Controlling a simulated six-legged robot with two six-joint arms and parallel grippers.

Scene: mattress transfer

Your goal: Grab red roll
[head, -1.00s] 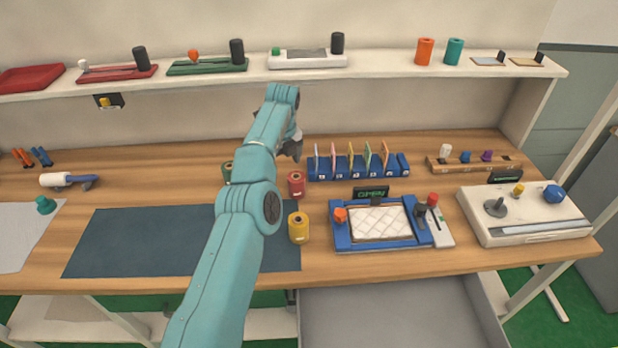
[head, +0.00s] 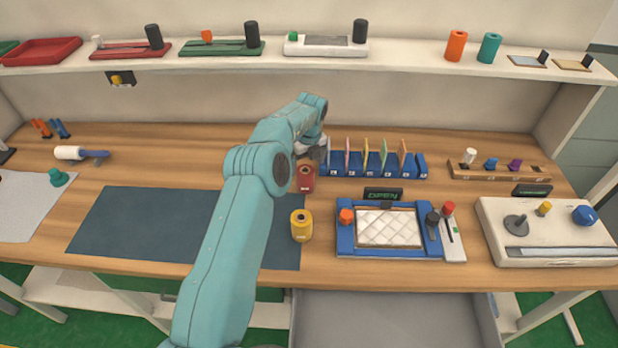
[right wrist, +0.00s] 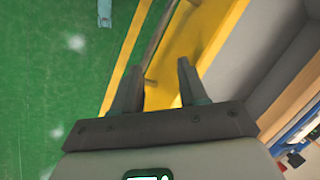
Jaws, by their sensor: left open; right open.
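The red roll (head: 306,179) stands upright on the wooden table, just behind the yellow roll (head: 301,226). My left arm reaches across the mat, and my left gripper (head: 318,152) is just behind and above the red roll. The arm partly hides that gripper, and I cannot see any contact with the roll. In the right wrist view my right gripper (right wrist: 148,88) is open and empty, over a green floor and a yellow frame.
A blue rack of upright cards (head: 375,165) stands close to the right of the red roll. A blue press with a white quilted pad (head: 388,228) is at the front right. A dark mat (head: 140,225) lies to the left. A shelf (head: 400,68) runs along the back.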

